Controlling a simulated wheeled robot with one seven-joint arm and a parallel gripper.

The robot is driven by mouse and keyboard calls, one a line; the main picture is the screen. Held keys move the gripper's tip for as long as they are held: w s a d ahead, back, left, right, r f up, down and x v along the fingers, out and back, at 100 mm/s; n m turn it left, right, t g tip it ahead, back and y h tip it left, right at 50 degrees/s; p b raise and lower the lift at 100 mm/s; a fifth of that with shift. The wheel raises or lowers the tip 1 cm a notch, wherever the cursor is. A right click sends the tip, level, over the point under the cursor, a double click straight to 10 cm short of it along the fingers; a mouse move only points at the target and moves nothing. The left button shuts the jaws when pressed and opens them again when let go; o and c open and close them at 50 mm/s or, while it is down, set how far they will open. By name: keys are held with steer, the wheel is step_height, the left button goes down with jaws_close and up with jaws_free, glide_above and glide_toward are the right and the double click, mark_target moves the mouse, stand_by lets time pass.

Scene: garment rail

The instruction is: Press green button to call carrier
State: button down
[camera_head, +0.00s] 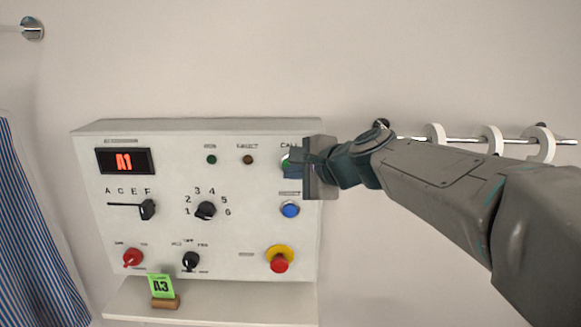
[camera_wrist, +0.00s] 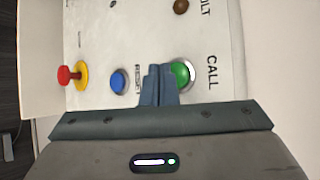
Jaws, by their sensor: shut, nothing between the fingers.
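The green button (camera_wrist: 182,74), with a silver ring, is on the white control panel (camera_head: 225,240) beside the word CALL. In the head view its left edge (camera_head: 285,161) shows, the rest hidden behind my gripper (camera_head: 290,164). My gripper is shut and empty. In the wrist view its fingertips (camera_wrist: 160,70) are right beside the green button, between it and the blue button, overlapping the green button's edge. I cannot tell whether they touch it. The red display (camera_head: 124,161) reads A1.
A blue button (camera_head: 290,209) and a red stop knob on yellow (camera_head: 280,259) are below. Several knobs fill the panel. A green A3 card (camera_head: 161,287) stands on the shelf (camera_head: 230,308). A rail with white rings (camera_head: 490,139) is at right, striped cloth (camera_head: 35,235) at left.

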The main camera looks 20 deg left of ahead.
steer(key=shift+w, duration=0.1)
stand_by(0.3)
steer(key=shift+w+a, duration=0.1)
steer(key=shift+w, duration=0.2)
